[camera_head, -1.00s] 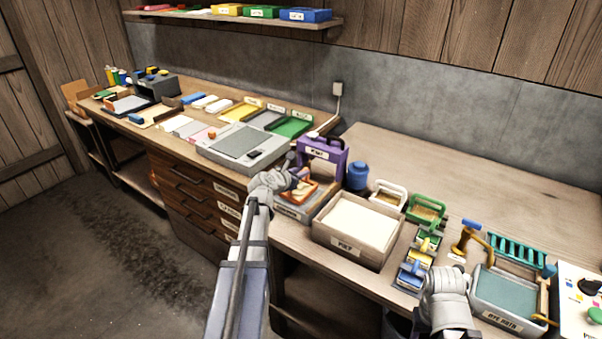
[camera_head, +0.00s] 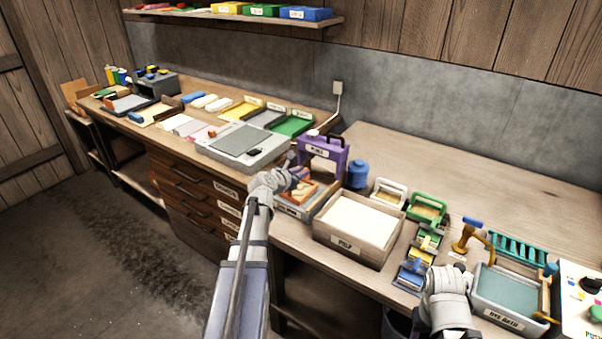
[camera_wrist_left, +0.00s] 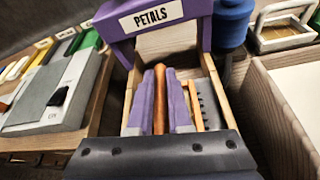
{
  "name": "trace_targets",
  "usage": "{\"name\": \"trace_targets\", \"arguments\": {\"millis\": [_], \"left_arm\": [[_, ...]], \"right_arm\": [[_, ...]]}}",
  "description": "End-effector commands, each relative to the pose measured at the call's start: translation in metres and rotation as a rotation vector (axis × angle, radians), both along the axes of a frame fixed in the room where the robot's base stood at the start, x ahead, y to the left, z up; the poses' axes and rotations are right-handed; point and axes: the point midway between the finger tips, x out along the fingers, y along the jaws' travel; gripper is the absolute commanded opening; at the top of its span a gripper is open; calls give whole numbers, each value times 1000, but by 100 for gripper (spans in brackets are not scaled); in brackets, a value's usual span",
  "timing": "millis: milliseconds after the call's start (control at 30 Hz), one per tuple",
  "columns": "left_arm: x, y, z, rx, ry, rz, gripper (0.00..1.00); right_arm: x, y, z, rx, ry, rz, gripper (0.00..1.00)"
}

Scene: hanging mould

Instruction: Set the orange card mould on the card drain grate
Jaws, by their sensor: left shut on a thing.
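The orange card mould (camera_head: 309,193) is at the card drain grate, a low wooden-sided tray (camera_head: 292,212) in the middle of the bench. My left gripper (camera_head: 299,174) is over it. In the left wrist view, the purple fingers of my left gripper (camera_wrist_left: 160,90) are shut on an orange bar of the mould (camera_wrist_left: 159,112). The wooden sides of the grate (camera_wrist_left: 217,88) show around the fingers. Whether the mould fully touches the grate is hidden. My right gripper (camera_head: 452,275) is by the dye bath at the right; its jaw opening is unclear.
The purple petals holder (camera_head: 323,150) stands just behind the grate. A pulp vat (camera_head: 347,246) is close on its right, and a grey flat device (camera_head: 242,145) is on its left. A blue jar (camera_head: 358,174) stands behind. The back right of the bench is clear.

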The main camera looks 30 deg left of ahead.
Motion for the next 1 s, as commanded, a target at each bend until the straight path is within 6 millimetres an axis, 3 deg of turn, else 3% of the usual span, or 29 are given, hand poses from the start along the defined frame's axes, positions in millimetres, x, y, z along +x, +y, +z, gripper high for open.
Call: {"name": "trace_targets", "arguments": {"millis": [167, 200, 467, 767, 1000], "left_arm": [[0, 0, 0, 0, 1, 0, 0], [0, 0, 0, 0, 1, 0, 22], [0, 0, 0, 0, 1, 0, 51], [-1, 0, 1, 0, 1, -1, 52], [-20, -1, 9, 0, 1, 0, 52]], "right_arm": [[0, 0, 0, 0, 0, 0, 50], [0, 0, 0, 0, 0, 0, 50], [0, 0, 0, 0, 0, 0, 50], [0, 0, 1, 0, 0, 0, 50], [0, 0, 10, 0, 0, 0, 50]]}}
